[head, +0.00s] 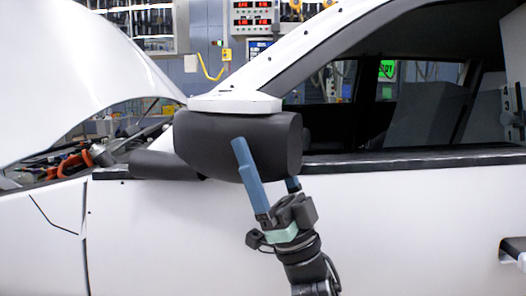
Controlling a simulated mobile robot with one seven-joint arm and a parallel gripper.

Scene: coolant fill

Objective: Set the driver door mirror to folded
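The driver door mirror (205,140) is a dark grey housing with a white cap (235,103) on top. It sits on the white car's door at the base of the windscreen pillar, on a dark mount (160,166). My gripper (266,163) reaches up from below at the mirror's right part. Its blue fingers are spread apart. The longer-looking finger stands in front of the housing. The other finger shows only as a short piece under the housing's lower right edge, its upper part hidden. I cannot tell whether either finger touches the mirror.
The white door panel (160,235) lies behind my arm. The raised hood (75,75) and open engine bay (90,160) are at left. The side window (430,110) is at right, with a door handle (514,249) at the right edge.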

